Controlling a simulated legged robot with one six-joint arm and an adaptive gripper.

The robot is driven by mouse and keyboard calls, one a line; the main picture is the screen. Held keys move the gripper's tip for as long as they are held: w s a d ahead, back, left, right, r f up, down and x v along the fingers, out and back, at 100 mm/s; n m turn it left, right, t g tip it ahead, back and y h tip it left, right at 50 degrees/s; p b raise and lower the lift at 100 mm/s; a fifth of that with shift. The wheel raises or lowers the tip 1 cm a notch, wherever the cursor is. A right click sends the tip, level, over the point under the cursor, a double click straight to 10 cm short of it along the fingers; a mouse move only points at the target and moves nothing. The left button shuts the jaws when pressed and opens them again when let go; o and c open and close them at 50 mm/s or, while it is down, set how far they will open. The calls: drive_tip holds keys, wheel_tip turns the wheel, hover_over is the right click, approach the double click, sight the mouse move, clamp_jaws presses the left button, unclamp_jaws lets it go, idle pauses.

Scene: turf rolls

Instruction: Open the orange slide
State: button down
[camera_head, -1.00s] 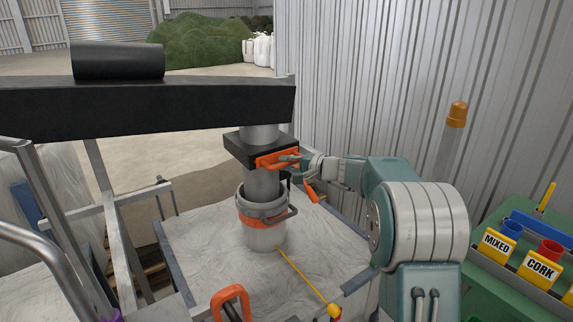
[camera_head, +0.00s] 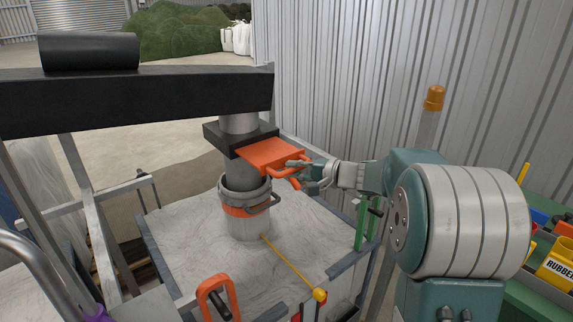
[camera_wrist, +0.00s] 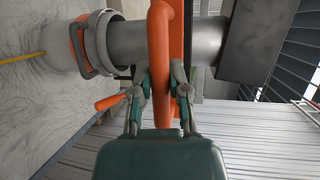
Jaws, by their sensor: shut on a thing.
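The orange slide (camera_head: 270,154) is a flat plate with a loop handle, sticking out of a black block (camera_head: 212,135) on a grey vertical pipe. My gripper (camera_head: 301,168) is shut on the slide's handle at its outer end. In the wrist view the orange handle (camera_wrist: 160,60) runs between the two fingers of my gripper (camera_wrist: 160,78). Much of the plate shows outside the block. How much of the plate is still inside the block is hidden.
A grey bucket-like collar with an orange band (camera_head: 243,207) sits around the pipe below, over a pale bag top (camera_head: 190,250). A yellow rod (camera_head: 290,265) leans there. A black beam (camera_head: 150,103) crosses at left. A corrugated wall (camera_head: 380,70) stands behind my arm.

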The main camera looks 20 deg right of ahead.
drive_tip(key=shift+f, duration=0.25)
drive_tip(key=c, duration=0.6)
unclamp_jaws()
drive_tip(key=shift+r, duration=0.1)
drive_tip(key=v, duration=1.1)
drive_tip(key=shift+s+d, duration=0.2)
drive_tip(key=shift+d, duration=0.15)
drive_tip(key=shift+a+r, duration=0.1)
